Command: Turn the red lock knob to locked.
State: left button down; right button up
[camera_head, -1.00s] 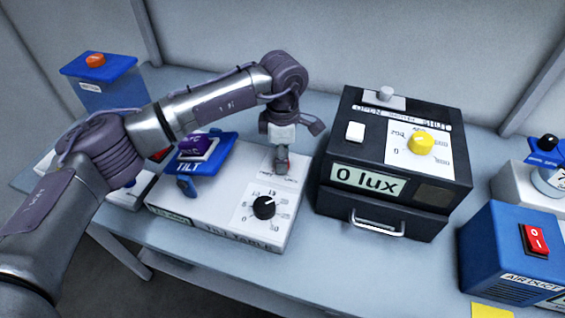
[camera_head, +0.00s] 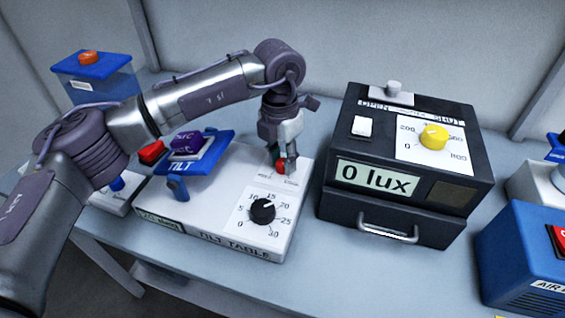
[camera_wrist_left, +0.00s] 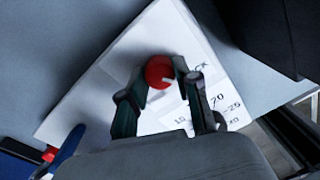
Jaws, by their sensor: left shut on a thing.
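The red lock knob (camera_head: 281,166) sits on the top of the white tilt table box (camera_head: 222,240), behind its black dial (camera_head: 262,211). My left gripper (camera_head: 283,160) points down and its fingers are shut on the red knob. In the left wrist view the round red knob (camera_wrist_left: 159,72) shows at the tips of the gripper's two dark fingers (camera_wrist_left: 158,88), with a pale pointer mark on it. The label beside the knob is partly covered, so its lock setting cannot be read. My right gripper is not in view.
The black light box (camera_head: 345,210) reading 0 lux, with a yellow dial (camera_head: 434,137), stands close to the right. A blue tilt platform (camera_head: 213,150) with a purple device (camera_head: 186,145) is on the left. A blue box (camera_head: 520,255) stands far right.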

aim_at(280, 161)
pick_arm(q)
jog(key=shift+n+b, duration=0.45)
jog(key=shift+n, duration=0.65)
jog(key=c, duration=0.8)
grip_release()
jog(key=r, duration=1.2)
jog(key=shift+w+a, duration=0.1)
jog(key=shift+a, duration=0.15)
